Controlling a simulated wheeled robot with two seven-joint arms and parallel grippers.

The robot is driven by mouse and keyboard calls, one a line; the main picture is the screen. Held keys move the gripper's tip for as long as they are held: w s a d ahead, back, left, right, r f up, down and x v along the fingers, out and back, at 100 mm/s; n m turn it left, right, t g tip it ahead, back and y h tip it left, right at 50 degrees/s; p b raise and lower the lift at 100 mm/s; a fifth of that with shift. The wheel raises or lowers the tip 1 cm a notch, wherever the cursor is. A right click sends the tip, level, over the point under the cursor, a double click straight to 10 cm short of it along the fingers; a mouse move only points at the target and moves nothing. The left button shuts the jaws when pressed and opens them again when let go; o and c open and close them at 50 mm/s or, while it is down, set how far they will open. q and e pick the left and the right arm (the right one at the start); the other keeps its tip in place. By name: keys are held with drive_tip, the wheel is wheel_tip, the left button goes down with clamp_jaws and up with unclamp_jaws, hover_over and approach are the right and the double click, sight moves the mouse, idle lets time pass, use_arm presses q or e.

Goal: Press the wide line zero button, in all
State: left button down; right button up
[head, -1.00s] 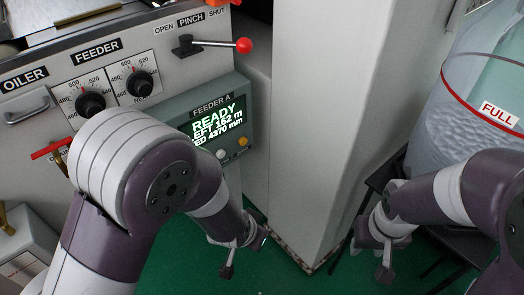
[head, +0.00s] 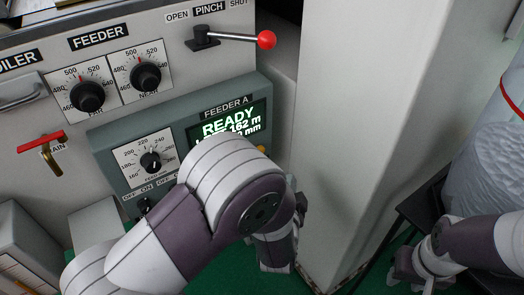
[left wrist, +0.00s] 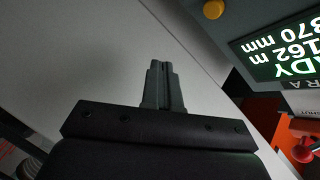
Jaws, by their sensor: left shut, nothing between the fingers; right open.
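The FEEDER A panel (head: 105,150) is a grey-green box on the machine front, with a lit display (head: 225,122) reading READY. A yellow button (head: 262,149) shows partly beside my arm in the head view. It also shows at the top of the left wrist view (left wrist: 213,9). The white button is hidden in the head view, and no zero label is readable. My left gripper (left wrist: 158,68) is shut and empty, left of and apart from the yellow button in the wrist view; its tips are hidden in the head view. My right gripper (head: 407,272) is open at lower right.
A red-knobbed pinch lever (head: 265,40) sticks out above the panel. A red-handled drain valve (head: 42,143) is to its left. A pale column (head: 365,120) stands right of the panel.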

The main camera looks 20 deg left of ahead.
use_arm(q)
drive_tip(key=w+a+b, duration=0.1)
drive_tip(key=w+a, duration=0.4)
drive_tip(key=a, duration=0.2)
drive_tip(key=shift+w+b, duration=0.2)
drive_tip(key=shift+b, duration=0.15)
idle(1.9)
drive_tip(key=shift+w+a, duration=0.25)
drive_tip(key=shift+a, duration=0.05)
drive_tip(key=shift+w+a, duration=0.25)
drive_tip(key=shift+a, duration=0.1)
idle(0.6)
idle(0.3)
drive_tip(key=shift+s+d+p, duration=0.3)
drive_tip(key=shift+s+d, duration=0.2)
drive_tip(key=shift+d, duration=0.2)
drive_tip(key=shift+s+d+p, duration=0.3)
drive_tip(key=shift+s+d, duration=0.5)
drive_tip(key=shift+d, duration=0.2)
drive_tip(key=shift+s+d+p, duration=0.3)
drive_tip(key=shift+s+d, duration=0.45)
drive_tip(key=shift+d, duration=0.2)
